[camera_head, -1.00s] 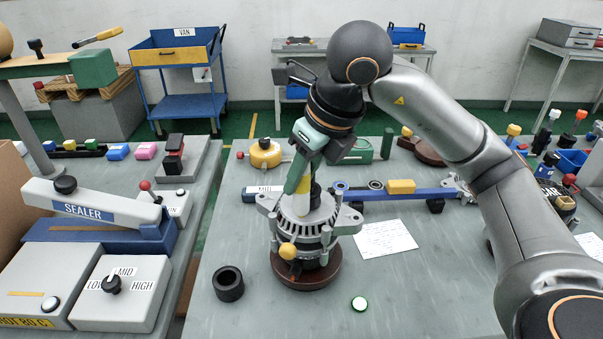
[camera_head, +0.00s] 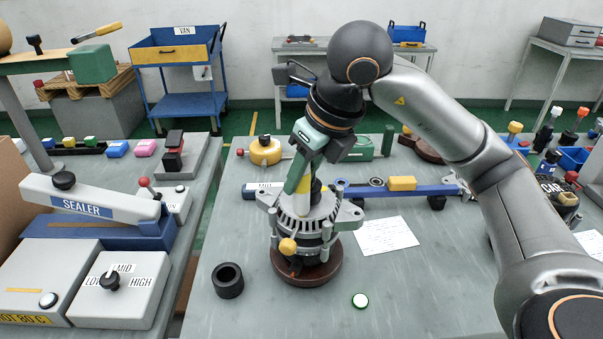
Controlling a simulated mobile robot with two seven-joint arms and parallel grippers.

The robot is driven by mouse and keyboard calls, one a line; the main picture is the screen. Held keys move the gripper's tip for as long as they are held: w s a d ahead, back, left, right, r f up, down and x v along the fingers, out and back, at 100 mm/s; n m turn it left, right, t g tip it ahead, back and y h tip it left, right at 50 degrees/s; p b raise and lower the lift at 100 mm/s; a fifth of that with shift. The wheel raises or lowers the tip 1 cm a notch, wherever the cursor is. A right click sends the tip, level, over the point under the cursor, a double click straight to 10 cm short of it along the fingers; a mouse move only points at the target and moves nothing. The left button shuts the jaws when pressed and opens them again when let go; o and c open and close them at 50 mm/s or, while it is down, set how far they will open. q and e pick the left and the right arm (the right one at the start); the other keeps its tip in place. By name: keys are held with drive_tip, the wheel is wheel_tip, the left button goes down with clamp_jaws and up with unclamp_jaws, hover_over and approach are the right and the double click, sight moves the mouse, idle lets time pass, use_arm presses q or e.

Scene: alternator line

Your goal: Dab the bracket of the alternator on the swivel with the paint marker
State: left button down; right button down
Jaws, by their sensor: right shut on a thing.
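The alternator (camera_head: 301,232), a silver finned body with ears at its sides and a yellow knob in front, stands on the round brown swivel (camera_head: 312,276). My right gripper (camera_head: 305,178) reaches down over it from above, shut on a slim upright thing with a yellow band (camera_head: 305,188), which looks like the paint marker. Its lower end is at or just above the alternator's top; I cannot tell if it touches. The gripper hides part of the marker and the alternator's back. I cannot single out the bracket for certain. My left gripper is out of view.
The sealer (camera_head: 90,205) stands on the left. The front table is mostly clear.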

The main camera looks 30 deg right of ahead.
drive_tip(key=shift+r, duration=0.1)
idle(0.3)
drive_tip(key=shift+r+p, duration=0.75)
drive_tip(key=shift+r, duration=0.05)
drive_tip(key=shift+r, duration=0.15)
drive_tip(key=s+a+r+p, duration=0.3)
drive_tip(key=s+a, duration=0.1)
drive_tip(key=a, duration=0.1)
drive_tip(key=shift+s+p, duration=0.3)
drive_tip(key=shift+s, duration=0.05)
idle(0.9)
idle(0.5)
